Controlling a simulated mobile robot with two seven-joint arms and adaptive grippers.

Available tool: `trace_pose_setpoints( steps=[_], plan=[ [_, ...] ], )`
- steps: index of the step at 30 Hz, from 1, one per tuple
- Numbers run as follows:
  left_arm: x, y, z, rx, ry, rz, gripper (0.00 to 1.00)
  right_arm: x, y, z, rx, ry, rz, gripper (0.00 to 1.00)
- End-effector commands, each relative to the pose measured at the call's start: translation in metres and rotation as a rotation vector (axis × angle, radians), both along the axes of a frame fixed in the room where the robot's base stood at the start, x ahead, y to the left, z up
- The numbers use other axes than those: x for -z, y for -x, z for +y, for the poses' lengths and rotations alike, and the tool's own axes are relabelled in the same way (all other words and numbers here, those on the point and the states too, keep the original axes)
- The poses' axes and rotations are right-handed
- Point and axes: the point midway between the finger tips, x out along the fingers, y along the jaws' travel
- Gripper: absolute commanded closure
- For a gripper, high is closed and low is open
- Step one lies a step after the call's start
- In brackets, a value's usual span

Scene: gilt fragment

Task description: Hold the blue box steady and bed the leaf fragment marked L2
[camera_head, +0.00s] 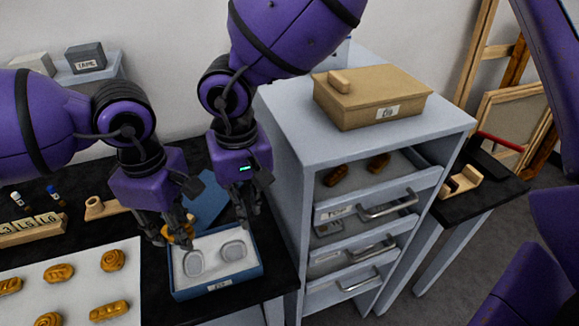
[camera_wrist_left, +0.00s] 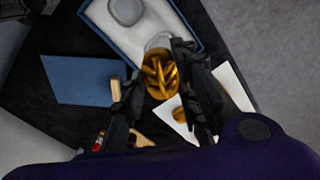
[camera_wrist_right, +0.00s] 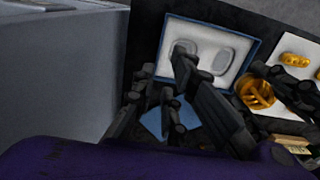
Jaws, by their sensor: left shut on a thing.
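The blue box (camera_head: 191,293) stands open near the table's right edge, with a pale lining and two grey oval recesses (camera_head: 233,250). My left gripper (camera_head: 172,238) is shut on a gold leaf fragment (camera_wrist_left: 160,74) and holds it by the box's left wall, near the left recess. No mark can be read on the fragment. My right gripper (camera_head: 250,214) is at the box's far right corner. In the right wrist view its fingers (camera_wrist_right: 163,85) are apart near the box rim (camera_wrist_right: 255,54); whether they touch it is unclear.
A blue panel (camera_head: 207,198) lies behind the box. A white sheet (camera_head: 75,285) with several gold pieces lies left. A grey drawer cabinet (camera_head: 290,150) stands close on the right, with a tan box (camera_head: 372,100) on top. A labelled wooden rack (camera_head: 30,230) is far left.

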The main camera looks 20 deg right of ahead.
Motion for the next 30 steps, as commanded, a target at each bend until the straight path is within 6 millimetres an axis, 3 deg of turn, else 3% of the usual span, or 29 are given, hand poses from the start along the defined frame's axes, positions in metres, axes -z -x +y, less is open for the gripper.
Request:
trace_pose_setpoints(
  steps=[5,19,24,30],
  plan=[
    [0.0,0.0,0.0,0.0,0.0,0.0,0.89,0.014,-0.002,0.0,-0.005,0.006,-0.007,0.88],
    [0.0,0.0,0.0,0.0,0.0,0.0,0.89,0.097,-0.002,0.0,-0.004,0.004,-0.006,0.88],
    [0.0,0.0,0.0,0.0,0.0,0.0,0.89,0.112,-0.003,0.0,-0.004,0.002,-0.007,0.88],
    [0.0,0.0,0.0,0.0,0.0,0.0,0.89,0.116,-0.003,0.0,-0.003,0.001,-0.008,0.88]
  ],
)
